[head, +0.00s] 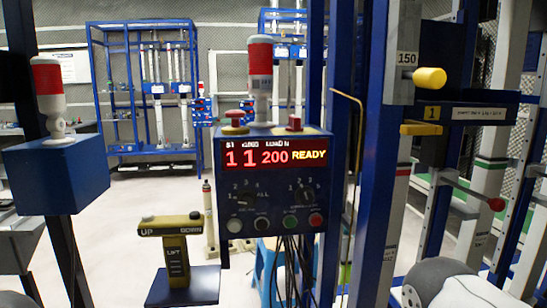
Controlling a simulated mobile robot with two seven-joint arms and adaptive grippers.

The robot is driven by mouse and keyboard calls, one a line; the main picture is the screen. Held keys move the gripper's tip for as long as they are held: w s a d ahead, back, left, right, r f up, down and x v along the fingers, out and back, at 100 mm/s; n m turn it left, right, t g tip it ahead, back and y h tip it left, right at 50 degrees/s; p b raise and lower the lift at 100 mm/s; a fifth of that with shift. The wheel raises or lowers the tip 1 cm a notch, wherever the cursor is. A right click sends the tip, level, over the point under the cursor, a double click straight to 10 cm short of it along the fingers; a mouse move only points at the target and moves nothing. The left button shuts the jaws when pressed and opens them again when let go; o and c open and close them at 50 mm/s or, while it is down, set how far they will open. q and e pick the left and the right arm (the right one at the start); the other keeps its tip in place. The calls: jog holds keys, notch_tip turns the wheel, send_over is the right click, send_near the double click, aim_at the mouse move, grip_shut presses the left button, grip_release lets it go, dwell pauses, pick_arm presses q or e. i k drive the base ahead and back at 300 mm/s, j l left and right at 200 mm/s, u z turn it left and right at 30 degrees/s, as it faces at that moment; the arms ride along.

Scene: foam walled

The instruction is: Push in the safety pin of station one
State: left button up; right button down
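A blue beam end with a yellow "1" label (432,112) is at the upper right. A yellow cylindrical knob (429,78) sticks out beside the grey column marked 150 (407,60), just above that label. A flat yellow block (421,129) sits below the knob. Lower right, a grey rod with a red ball tip (495,204) sticks out from an upright. No part is marked as the safety pin, and I cannot tell how deep any of these sits. Neither gripper is in view; only a pale rounded part of my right arm shows at the bottom right.
A blue control box (274,180) reads "1 1 200 READY" and carries knobs, buttons and a red-white lamp (260,70). A yellow-black UP/DOWN lift handle (173,240) stands left of it. Blue uprights (372,190) crowd the right. Pale floor is open at centre left.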

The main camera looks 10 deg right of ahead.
aim_at(497, 204)
jog(key=l+z, duration=0.1)
jog(key=z, duration=0.9)
jog(key=i+l+z, duration=0.1)
jog(key=z, duration=0.4)
